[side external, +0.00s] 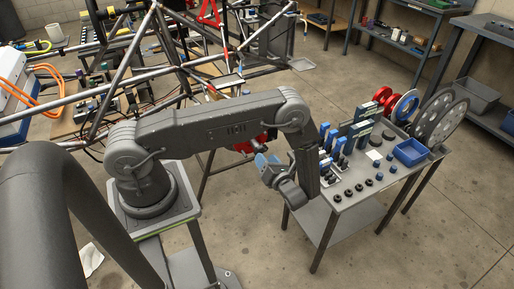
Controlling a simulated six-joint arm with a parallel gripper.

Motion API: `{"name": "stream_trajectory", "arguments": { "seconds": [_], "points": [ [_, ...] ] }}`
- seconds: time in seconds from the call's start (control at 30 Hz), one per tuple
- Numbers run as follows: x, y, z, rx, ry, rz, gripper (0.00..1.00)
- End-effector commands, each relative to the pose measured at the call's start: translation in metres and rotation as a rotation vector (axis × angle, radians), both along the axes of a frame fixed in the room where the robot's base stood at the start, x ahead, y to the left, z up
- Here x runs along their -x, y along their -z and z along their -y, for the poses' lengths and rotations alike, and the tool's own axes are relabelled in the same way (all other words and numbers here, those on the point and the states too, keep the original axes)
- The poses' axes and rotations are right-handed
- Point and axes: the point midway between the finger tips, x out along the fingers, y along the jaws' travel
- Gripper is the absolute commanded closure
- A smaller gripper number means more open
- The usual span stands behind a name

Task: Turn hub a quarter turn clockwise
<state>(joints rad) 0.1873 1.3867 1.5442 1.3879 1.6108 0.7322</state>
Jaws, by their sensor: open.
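My gripper (267,161) is small in the side external view, with light blue fingertips pointing up and left, just left of the parts table. It is open, and I see nothing between its fingers. A red round part (246,145), possibly the hub, shows behind my forearm, close to the fingertips in the picture. My arm partly hides it, and I cannot tell whether the fingers touch it. Its turn angle is too small to read. The tube chassis (125,64) stands behind my arm, with grey tubes crossing at the upper left.
The parts table (345,203) stands right of my gripper. It carries blue and dark parts, red discs (382,95), a blue-rimmed wheel (404,107), grey discs (434,124) and a blue bin (410,153). Shelves (440,15) line the back right. The floor in front is mostly clear.

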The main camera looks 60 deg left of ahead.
Motion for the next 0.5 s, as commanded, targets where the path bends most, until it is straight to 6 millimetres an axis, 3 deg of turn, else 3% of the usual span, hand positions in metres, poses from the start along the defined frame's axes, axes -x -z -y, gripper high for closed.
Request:
{"name": "stream_trajectory", "arguments": {
  "seconds": [0.2, 0.5],
  "points": [
    [0.001, 0.000, -0.043, 0.001, -0.004, 0.001, 0.51],
    [0.000, 0.000, -0.070, 0.002, -0.001, 0.002, 0.51]
  ]
}}
